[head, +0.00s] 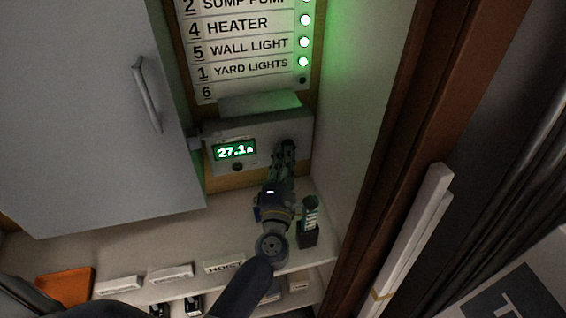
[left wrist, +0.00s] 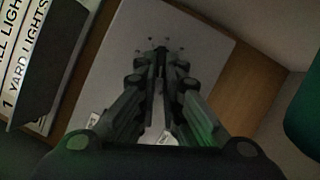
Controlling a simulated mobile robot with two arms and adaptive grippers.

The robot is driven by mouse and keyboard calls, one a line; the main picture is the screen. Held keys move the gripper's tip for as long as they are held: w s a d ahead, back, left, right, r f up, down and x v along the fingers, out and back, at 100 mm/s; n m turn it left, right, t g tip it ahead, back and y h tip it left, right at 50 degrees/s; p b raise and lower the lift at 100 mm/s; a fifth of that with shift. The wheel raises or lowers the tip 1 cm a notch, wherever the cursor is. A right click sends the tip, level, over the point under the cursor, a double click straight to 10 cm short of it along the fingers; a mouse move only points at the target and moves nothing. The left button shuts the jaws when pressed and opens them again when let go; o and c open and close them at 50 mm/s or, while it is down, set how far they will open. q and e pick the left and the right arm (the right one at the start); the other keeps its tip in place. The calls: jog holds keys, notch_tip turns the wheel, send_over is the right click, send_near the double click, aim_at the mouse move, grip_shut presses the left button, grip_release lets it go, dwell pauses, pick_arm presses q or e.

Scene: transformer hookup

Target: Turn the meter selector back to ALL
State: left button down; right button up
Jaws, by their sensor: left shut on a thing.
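The meter (head: 217,169) is a grey box below the label board, and its green display (head: 234,151) reads about 27.1 A. In the left wrist view the meter's pale face (left wrist: 205,45) fills the middle. My left gripper (head: 287,150) reaches the right part of the meter's face, and its fingers are closed in on the selector there. In the left wrist view the left gripper's fingertips (left wrist: 159,58) come together at the selector, with small marks fanned around them. The selector is mostly hidden by the fingers, so its setting and the ALL mark cannot be read. My right gripper is not in view.
A label board (head: 240,45) with lit green lamps hangs above the meter. A grey cabinet door (head: 90,110) is at left. A dark holder (head: 308,236) stands on the shelf (head: 150,243) beside my left wrist. An orange item (head: 65,287) and white labels lie along the shelf.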

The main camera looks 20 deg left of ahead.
pick_arm(q)
jog(key=shift+w+d+r, duration=0.1)
jog(key=shift+d+r, duration=0.05)
jog(key=c, duration=1.4)
grip_release()
jog(key=shift+o, duration=0.2)
jog(key=shift+w+d, duration=0.1)
jog(key=shift+w, duration=0.05)
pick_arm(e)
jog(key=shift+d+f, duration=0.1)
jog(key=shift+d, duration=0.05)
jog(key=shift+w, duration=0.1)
pick_arm(q)
jog(key=v, duration=1.2)
jog(key=shift+f, duration=0.2)
